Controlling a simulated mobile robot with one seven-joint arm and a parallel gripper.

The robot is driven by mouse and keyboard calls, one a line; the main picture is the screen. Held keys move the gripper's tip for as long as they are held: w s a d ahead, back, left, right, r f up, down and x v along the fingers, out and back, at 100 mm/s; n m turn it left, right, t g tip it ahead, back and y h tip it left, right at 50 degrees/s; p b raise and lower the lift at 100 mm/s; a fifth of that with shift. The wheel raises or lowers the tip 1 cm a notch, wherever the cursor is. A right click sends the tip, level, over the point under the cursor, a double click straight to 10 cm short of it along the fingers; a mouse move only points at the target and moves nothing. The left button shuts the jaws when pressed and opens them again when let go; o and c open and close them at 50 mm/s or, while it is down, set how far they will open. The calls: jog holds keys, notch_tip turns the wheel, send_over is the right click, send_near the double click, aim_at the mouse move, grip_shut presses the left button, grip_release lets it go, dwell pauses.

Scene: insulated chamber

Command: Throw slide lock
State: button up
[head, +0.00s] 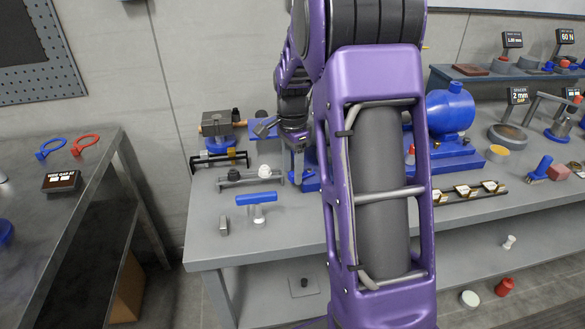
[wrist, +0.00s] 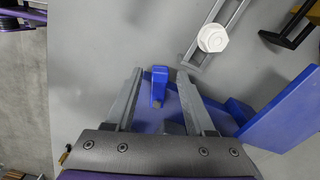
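My gripper (wrist: 160,74) is open, with its two grey fingers apart. It also shows in the head view (head: 298,160), pointing down over the workbench. A small blue tab (wrist: 159,84) with a grey lower end stands between the fingers in the wrist view, with gaps on both sides. It appears to belong to a blue fixture with a flat base (head: 307,183) and a blue panel (wrist: 288,112), which is right of the fingers in the wrist view. I cannot tell for certain which part is the slide lock; my arm hides part of the fixture.
A slotted grey rail with a white knob (wrist: 212,38) lies close by. A blue T-handle (head: 256,198) stands near the bench front, with a small grey block (head: 224,225) beside it. A blue motor-like unit (head: 450,112) is to the right. The bench's front-left corner is mostly clear.

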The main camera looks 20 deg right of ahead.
grip_shut()
jog(key=shift+s, duration=0.1)
jog(key=n, duration=0.1)
jog(key=s+n+p, duration=0.1)
jog(key=n, duration=0.1)
jog(key=shift+s+d+r, duration=0.1)
jog(key=shift+d, duration=0.15)
jog(key=n, duration=0.1)
jog(key=s+d+n+p, duration=0.1)
jog(key=n, duration=0.1)
jog(key=shift+s+n, duration=0.15)
jog(key=shift+n, duration=0.15)
jog(key=n, duration=0.1)
jog(key=s+d+n, duration=0.1)
jog(key=n, duration=0.1)
jog(key=shift+n+p, duration=0.3)
jog(key=shift+s+d+n+p, duration=0.2)
jog(key=shift+d+n, duration=0.25)
jog(key=shift+n, duration=0.5)
jog(key=shift+s+d+n+p, duration=0.15)
jog(key=shift+d+n, duration=0.25)
jog(key=shift+n, duration=0.55)
jog(key=shift+o, duration=0.7)
grip_release()
